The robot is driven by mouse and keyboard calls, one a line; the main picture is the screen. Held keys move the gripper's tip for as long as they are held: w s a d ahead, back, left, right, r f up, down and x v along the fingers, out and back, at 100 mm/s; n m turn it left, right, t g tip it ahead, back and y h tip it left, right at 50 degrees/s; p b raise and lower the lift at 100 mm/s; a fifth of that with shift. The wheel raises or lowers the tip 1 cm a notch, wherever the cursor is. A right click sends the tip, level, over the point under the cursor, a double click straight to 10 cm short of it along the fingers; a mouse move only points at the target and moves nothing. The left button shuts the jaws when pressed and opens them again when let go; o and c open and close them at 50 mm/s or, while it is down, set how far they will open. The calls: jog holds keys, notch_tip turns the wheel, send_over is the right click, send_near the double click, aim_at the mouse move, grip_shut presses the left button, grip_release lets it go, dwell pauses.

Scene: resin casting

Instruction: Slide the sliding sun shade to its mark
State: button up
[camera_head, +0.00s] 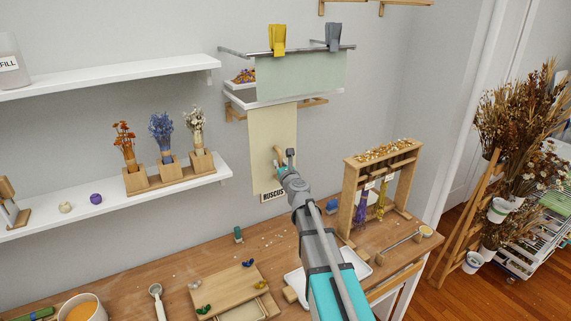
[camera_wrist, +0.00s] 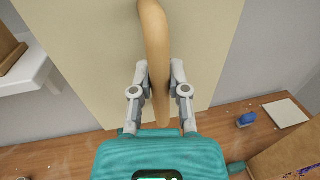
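The sun shade appears to be the tall cream panel (camera_head: 270,128) against the wall under the small shelf; it fills the middle of the wrist view (camera_wrist: 100,50). A curved wooden handle (camera_wrist: 157,50) stands out in front of the panel and also shows small in the head view (camera_head: 280,154). My gripper (camera_wrist: 160,72) has one finger on each side of the handle, and both seem to touch it. In the head view my gripper (camera_head: 281,168) is at the panel's lower part, partly hidden by my arm. I cannot make out a target mark.
A sign reading RUSCUS (camera_head: 273,196) is at the panel's lower edge. A pale green sheet (camera_head: 300,75) hangs above from a rail with clips. The workbench (camera_head: 170,285) below holds a wooden board (camera_head: 228,283) and a flower rack (camera_head: 348,200). A flower shelf (camera_head: 110,206) is left.

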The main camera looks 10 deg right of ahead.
jog(key=o, duration=0.5)
jog(key=shift+w+a, duration=0.2)
jog(key=shift+a, duration=0.15)
jog(key=shift+d, duration=0.1)
jog(key=shift+s, duration=0.1)
jog(key=shift+s, duration=0.2)
jog(key=s, duration=0.7)
jog(key=s+d, duration=0.1)
jog(key=s, duration=0.3)
jog(key=shift+s, duration=0.3)
